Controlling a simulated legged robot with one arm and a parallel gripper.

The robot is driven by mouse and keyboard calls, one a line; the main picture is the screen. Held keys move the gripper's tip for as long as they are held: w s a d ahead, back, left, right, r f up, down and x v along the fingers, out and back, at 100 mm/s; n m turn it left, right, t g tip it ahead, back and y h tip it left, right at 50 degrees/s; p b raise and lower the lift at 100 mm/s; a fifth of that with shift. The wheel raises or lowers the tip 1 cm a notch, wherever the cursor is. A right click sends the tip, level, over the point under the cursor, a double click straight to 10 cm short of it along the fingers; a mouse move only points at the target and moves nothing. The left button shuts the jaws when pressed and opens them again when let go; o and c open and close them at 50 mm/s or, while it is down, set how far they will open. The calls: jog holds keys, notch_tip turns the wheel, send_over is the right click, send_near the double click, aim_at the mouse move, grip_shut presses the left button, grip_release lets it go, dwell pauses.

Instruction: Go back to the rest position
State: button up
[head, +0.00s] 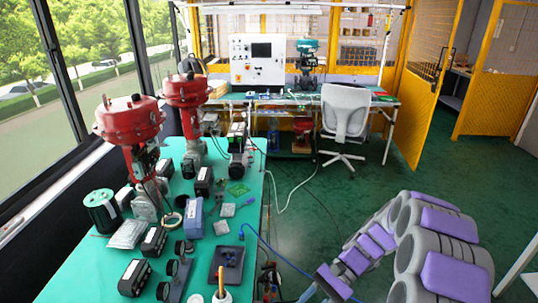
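My arm, grey with purple panels, shows in the lower right of the head view, over the green floor and to the right of the workbench. It narrows toward the lower left, where my gripper end (332,284) meets the bottom edge of the picture. The fingertips are not clearly visible, so I cannot tell whether they are open or shut. I see no object held there.
A green workbench (222,264) at left carries red-topped valves (130,117) and several small parts. A blue cable and a pale hose (302,190) trail beside it. A grey chair (346,112) stands before the back bench. Green floor (400,180) is clear toward the yellow doors (428,90).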

jog(key=s+r+n+t+h, duration=0.1)
jog(key=s+r+n+h, duration=0.4)
jog(key=s+r, duration=0.55)
jog(key=s+d+n+t+h, duration=0.1)
jog(key=s+d+t+h, duration=0.1)
jog(key=s, duration=0.4)
jog(key=s+d+r+t+h, duration=0.1)
jog(key=s+d+h, duration=0.1)
jog(key=s, duration=0.5)
jog(key=shift+n+t+h, duration=0.4)
jog(key=shift+h, duration=0.1)
jog(key=shift+r, duration=0.1)
